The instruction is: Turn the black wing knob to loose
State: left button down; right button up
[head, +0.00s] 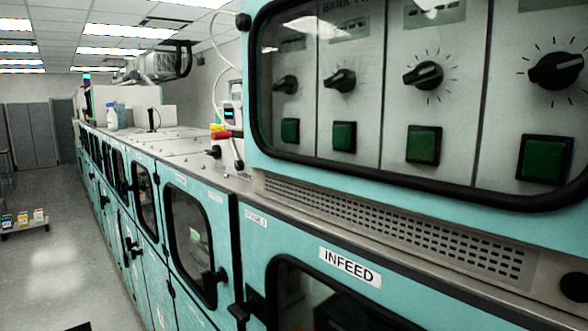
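Several black winged knobs show in the head view, and I cannot tell which one the task means. Another black knob (213,277) sits at the edge of a windowed door. A black dial knob (556,70) is at the right of the upper panel; others (424,75), (340,80) lie left of it. No "loose" marking is readable. Neither of my grippers is in view.
The long teal machine (180,182) runs away to the left, with an INFEED label (350,266) near me. Green square buttons (545,159) sit below the dials. A white bottle (111,117) stands on the machine top. Open floor (50,265) lies at left, with a low cart (25,226).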

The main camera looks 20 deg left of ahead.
aim_at(215, 152)
jog(key=u, duration=0.9)
